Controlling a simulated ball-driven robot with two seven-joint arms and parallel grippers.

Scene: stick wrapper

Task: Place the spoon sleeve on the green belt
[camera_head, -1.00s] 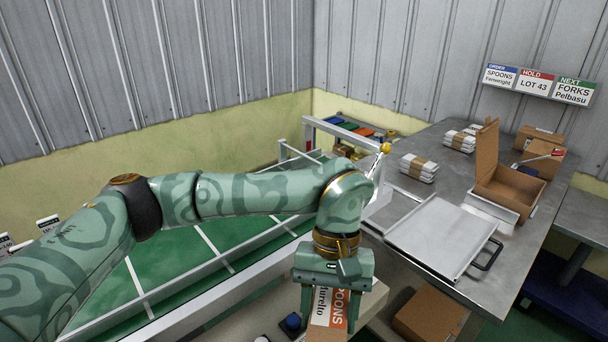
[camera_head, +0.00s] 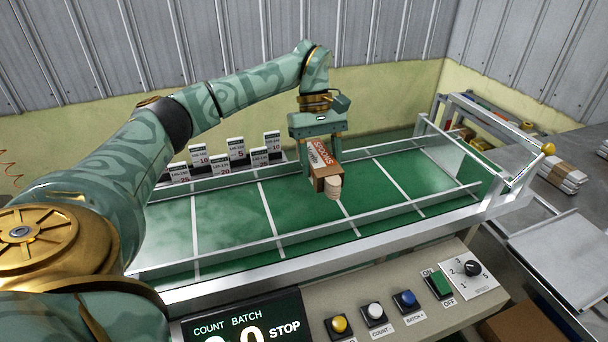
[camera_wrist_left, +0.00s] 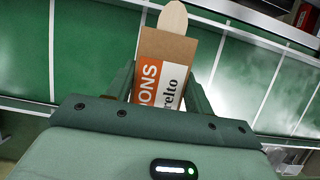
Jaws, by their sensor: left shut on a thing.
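My left gripper (camera_head: 323,157) is shut on the spoon sleeve (camera_head: 324,168), a brown card sleeve with an orange and white label reading SPOONS. Pale wooden spoon ends (camera_head: 333,187) stick out of its near end. The sleeve is held over the green belt (camera_head: 225,221), which has white cross lines and low metal side rails. In the left wrist view the sleeve (camera_wrist_left: 163,75) sits between the two fingers, with the belt behind it. I cannot tell exactly how high it is above the belt. My right gripper is not in view.
A control panel (camera_head: 402,318) with coloured buttons, a dial and a display reading STOP stands in front of the belt. Numbered white cards (camera_head: 236,148) line the far rail. A metal frame (camera_head: 487,130) crosses the right end. A steel table (camera_head: 590,185) is at right.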

